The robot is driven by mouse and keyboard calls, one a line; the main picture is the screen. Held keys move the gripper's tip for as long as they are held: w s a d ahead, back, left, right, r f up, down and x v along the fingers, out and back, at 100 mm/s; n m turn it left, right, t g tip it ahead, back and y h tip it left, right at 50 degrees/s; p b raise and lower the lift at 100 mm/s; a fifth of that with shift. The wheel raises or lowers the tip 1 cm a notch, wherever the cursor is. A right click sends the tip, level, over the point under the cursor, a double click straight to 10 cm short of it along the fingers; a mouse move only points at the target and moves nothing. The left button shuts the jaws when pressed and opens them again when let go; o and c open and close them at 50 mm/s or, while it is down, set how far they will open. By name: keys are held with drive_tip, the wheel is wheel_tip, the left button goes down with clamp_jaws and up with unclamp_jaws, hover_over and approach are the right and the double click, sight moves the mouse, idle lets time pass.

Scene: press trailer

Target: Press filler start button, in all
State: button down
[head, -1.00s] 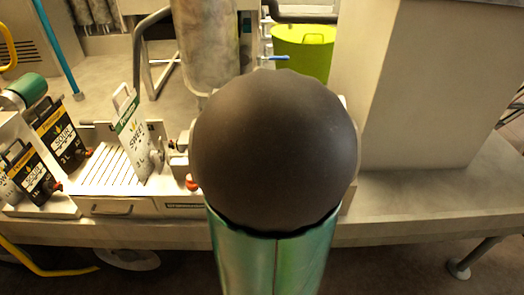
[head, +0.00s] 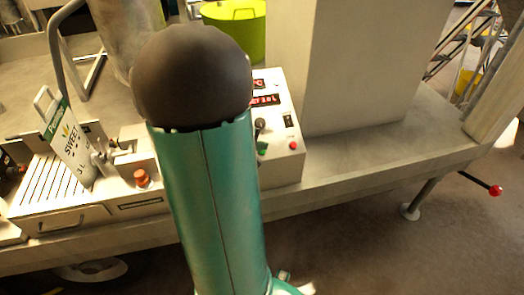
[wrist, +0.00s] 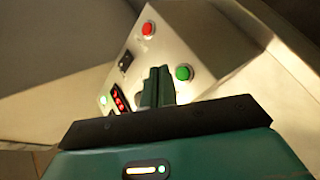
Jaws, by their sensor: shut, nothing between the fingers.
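The filler's control box (head: 278,90) stands just right of my arm in the head view, with red displays on its panel. In the wrist view the panel (wrist: 175,43) shows tilted. A round green button (wrist: 184,73) sits just right of my fingertips, and a red button (wrist: 148,28) lies beyond them. My gripper (wrist: 158,78) is shut and empty, its fingers pointing at the panel. Its tips appear apart from the green button; whether they touch the panel is unclear. In the head view my arm hides part of the box.
A black switch (wrist: 125,60) and a lit red display (wrist: 118,98) are left of my fingers. Left of my arm are a SWEET carton (head: 68,145) and a red knob (head: 141,178). A grey cabinet (head: 365,65) rises right of the box. The bench right of it is clear.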

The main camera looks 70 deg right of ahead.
drive_tip(key=shift+w+d+f, duration=0.15)
drive_tip(key=shift+d+f, duration=0.1)
drive_tip(key=shift+f, duration=0.25)
drive_tip(key=shift+w+d+f, duration=0.15)
drive_tip(key=shift+d+f, duration=0.05)
drive_tip(key=shift+f, duration=0.3)
drive_tip(key=shift+f, duration=0.1)
idle(1.2)
drive_tip(key=shift+w+d+f, duration=0.1)
drive_tip(key=shift+d+f, duration=0.05)
drive_tip(key=shift+f, duration=0.15)
drive_tip(key=shift+w+d+f, duration=0.1)
drive_tip(key=shift+d+f, duration=0.05)
drive_tip(key=shift+f, duration=0.15)
idle(0.7)
idle(0.3)
drive_tip(key=shift+s+a+r, duration=0.2)
drive_tip(key=shift+a+r, duration=0.1)
drive_tip(key=shift+r, duration=0.4)
drive_tip(key=shift+r, duration=0.1)
drive_tip(key=r, duration=0.1)
drive_tip(key=a+r, duration=0.1)
drive_tip(key=s+a+r, duration=0.1)
drive_tip(key=r, duration=0.1)
drive_tip(key=shift+s+r, duration=0.1)
